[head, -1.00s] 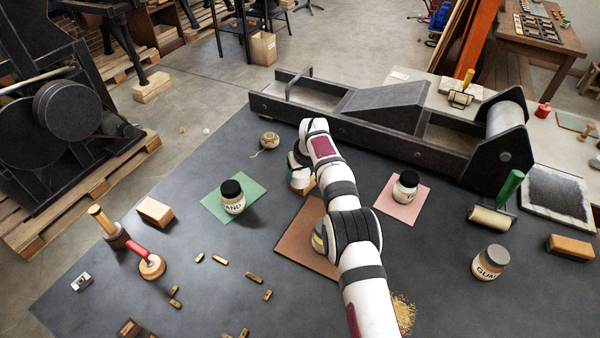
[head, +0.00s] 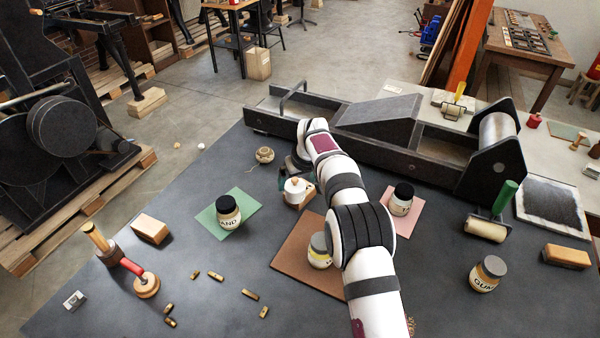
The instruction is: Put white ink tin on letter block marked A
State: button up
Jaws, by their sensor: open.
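The white ink tin (head: 297,188) is just left of my wrist, near the middle of the head view. It appears to rest on a light wooden block (head: 303,203), of which only the lower part shows; I cannot read any letter on it. My gripper (head: 288,177) is at the tin, with a dark finger along the tin's left side. It is open; the other finger is hidden by my arm and the tin. I cannot tell whether a finger touches the tin.
A black-lidded jar stands on a green card (head: 245,208) to the left. Another stands on a pink card (head: 412,222) to the right. The long press (head: 375,125) lies behind.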

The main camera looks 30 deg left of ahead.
jog(key=s+d+r+m, duration=0.2)
jog(key=s+d+r, duration=0.1)
jog(key=d+r, duration=0.25)
jog(key=s+d+r+m+g+h, duration=0.1)
jog(key=s+d+r+m, duration=0.15)
jog(key=d+r, duration=0.35)
jog(key=s+d+r+m, duration=0.1)
jog(key=s+d+r, duration=0.3)
jog(key=d, duration=0.4)
jog(key=s+d+f+m+g, duration=0.1)
jog(key=s+d+m, duration=0.4)
jog(key=s, duration=0.9)
jog(key=s+d+f+m+g, duration=0.1)
jog(key=s+d+m, duration=0.3)
jog(key=s+d, duration=0.6)
jog(key=s+f, duration=0.1)
jog(key=s, duration=0.4)
jog(key=shift+s+m, duration=0.2)
jog(key=shift+m, duration=0.15)
